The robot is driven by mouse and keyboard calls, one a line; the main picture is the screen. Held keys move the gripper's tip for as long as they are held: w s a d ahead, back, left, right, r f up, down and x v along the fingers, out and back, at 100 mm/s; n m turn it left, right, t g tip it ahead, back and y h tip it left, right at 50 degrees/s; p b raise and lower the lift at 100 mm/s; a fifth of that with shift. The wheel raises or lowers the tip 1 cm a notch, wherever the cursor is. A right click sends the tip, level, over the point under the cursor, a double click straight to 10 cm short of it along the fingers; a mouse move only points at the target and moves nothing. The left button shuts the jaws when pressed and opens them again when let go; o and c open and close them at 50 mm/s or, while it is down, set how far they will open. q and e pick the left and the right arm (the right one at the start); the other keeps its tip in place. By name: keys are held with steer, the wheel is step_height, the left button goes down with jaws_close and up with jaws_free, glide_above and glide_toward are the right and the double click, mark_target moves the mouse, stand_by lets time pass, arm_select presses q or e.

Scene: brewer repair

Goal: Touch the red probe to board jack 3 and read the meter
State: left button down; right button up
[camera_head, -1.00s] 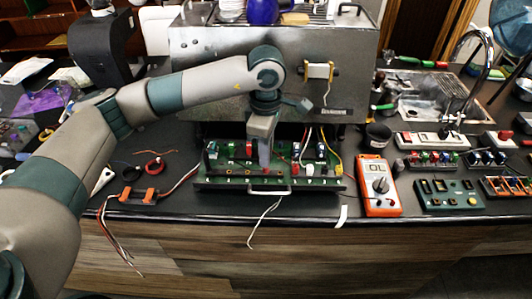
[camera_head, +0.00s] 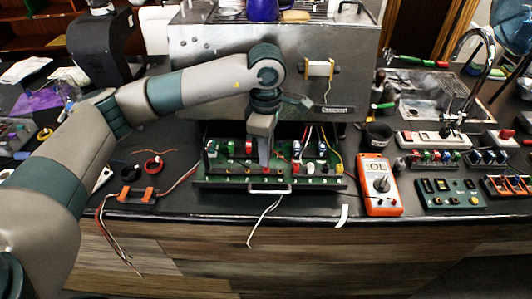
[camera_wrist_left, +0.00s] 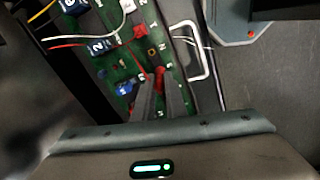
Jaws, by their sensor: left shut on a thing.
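The green board (camera_head: 222,160) sits on a pulled-out tray at the foot of the metal brewer, with a row of small jacks along its front edge. My left gripper (camera_head: 264,160) points down over the middle of the board. In the left wrist view my left gripper (camera_wrist_left: 161,88) is shut on a small red piece (camera_wrist_left: 158,76), apparently the red probe, mostly hidden by the fingers. Whether its tip touches a jack, and which one, I cannot tell. The orange meter (camera_head: 367,190) stands right of the board; its display seems to read "OL". My right gripper is out of view.
The brewer (camera_head: 225,80) rises right behind the board. Loose wires and an orange connector (camera_head: 138,194) lie to the left. The tray handle (camera_head: 270,190) sticks out at the front. Small panels (camera_head: 447,194) and a sink (camera_head: 428,98) are on the right.

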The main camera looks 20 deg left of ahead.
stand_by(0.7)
arm_select(q)
steer(key=shift+f+b, duration=0.1)
steer(key=shift+b, duration=0.5)
stand_by(2.6)
steer(key=shift+r+p, duration=0.6)
steer(key=shift+r, duration=1.9)
